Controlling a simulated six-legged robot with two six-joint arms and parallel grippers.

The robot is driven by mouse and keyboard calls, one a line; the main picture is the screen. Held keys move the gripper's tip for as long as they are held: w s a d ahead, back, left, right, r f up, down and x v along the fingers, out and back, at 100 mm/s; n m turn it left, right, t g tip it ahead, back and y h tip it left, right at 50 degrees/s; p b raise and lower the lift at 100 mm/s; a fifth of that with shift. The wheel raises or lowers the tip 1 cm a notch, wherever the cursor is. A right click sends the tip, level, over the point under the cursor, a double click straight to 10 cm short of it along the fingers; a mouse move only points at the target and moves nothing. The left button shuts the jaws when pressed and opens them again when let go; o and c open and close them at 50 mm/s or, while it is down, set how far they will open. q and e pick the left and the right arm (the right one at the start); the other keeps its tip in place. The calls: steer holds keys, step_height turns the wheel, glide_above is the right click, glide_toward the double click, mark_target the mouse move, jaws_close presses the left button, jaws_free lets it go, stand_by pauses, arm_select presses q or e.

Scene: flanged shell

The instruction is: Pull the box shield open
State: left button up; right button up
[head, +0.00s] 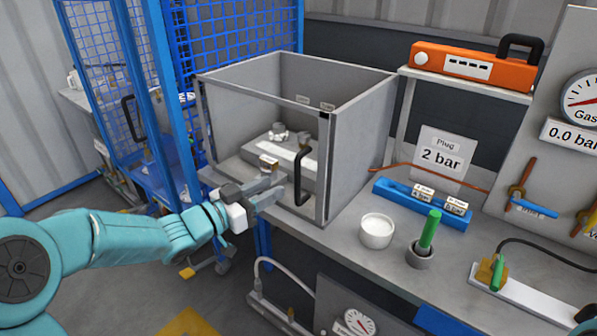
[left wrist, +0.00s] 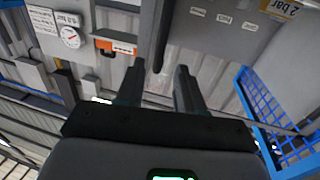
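The box (head: 358,150) is a grey open-topped enclosure on the workbench. Its shield (head: 323,165) is the see-through front panel with a dark frame, and it looks shut. A black upright bar handle (head: 302,177) sits near the shield's right edge. My left gripper (head: 276,188) is just left of the handle, in front of the panel. In the left wrist view its two fingers are apart and empty, with the dark handle (left wrist: 162,35) beyond the tips, roughly in line with the gap. Contact with the handle does not show. My right gripper is out of view.
A white cup (head: 376,231), a green cylinder in a grey holder (head: 428,232) and a blue rack (head: 422,203) stand right of the box. An orange device (head: 472,66) sits on a shelf behind. A blue mesh cage (head: 110,60) stands at left. Open floor lies before the bench.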

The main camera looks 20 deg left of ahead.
arm_select(q)
glide_above(298, 200)
steer(key=a, duration=0.1)
steer(key=shift+w+d+p, duration=0.2)
steer(key=shift+d+p, duration=0.1)
steer(key=shift+p, duration=0.2)
steer(key=shift+w+f, duration=0.1)
steer(key=shift+w, duration=0.15)
steer(key=shift+s, duration=0.1)
jaws_close()
